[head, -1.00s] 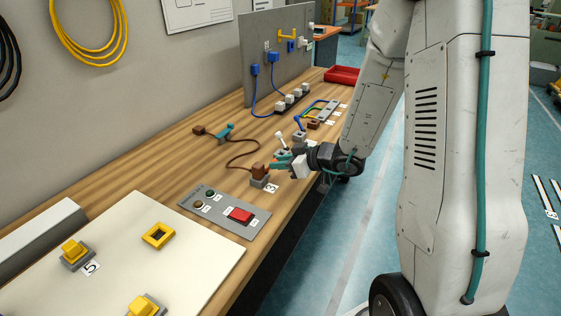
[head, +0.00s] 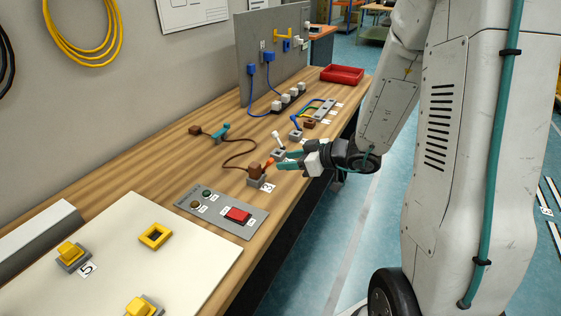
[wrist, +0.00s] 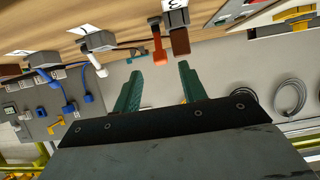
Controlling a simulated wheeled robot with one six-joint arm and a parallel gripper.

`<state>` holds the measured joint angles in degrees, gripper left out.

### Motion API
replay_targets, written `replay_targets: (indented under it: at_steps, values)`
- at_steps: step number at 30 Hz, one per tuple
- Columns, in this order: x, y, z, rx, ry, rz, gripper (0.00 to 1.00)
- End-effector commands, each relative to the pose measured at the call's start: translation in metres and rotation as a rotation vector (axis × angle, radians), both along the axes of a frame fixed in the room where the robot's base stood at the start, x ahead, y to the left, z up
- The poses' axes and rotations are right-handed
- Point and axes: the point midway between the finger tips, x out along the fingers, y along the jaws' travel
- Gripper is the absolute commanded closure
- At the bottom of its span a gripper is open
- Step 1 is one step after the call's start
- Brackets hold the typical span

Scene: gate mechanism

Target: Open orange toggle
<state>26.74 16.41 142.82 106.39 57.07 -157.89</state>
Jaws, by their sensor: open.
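The orange toggle (head: 269,163) is a small lever beside a brown block (head: 254,170) near the table's front edge. In the wrist view the orange toggle (wrist: 158,44) stands out from its mount, right next to the brown block (wrist: 180,41). My gripper (head: 281,160) has teal fingers spread apart, with nothing held. In the wrist view my gripper (wrist: 159,70) has the toggle just beyond its fingertips, roughly in line with the gap. I see no contact in the wrist view.
A white toggle (head: 277,139) and a blue toggle (head: 297,122) stand just beyond. A panel with a red button (head: 238,215) lies nearer the camera. A brown cable (head: 238,155) curves over the table behind the block.

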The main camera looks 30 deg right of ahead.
Motion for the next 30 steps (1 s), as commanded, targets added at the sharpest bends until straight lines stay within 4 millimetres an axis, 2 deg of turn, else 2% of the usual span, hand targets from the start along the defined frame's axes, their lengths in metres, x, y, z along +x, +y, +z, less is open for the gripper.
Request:
replay_targets:
  at_steps: [3, 9, 25, 30]
  values:
    - [-0.014, -0.011, 0.008, -0.001, -0.001, -0.003, 0.58]
    - [-0.024, -0.017, 0.013, 0.0, 0.0, 0.0, 0.58]
    - [-0.024, -0.016, 0.013, 0.011, 0.009, -0.005, 0.58]
    - [-0.028, -0.012, 0.013, 0.166, 0.129, -0.065, 0.58]
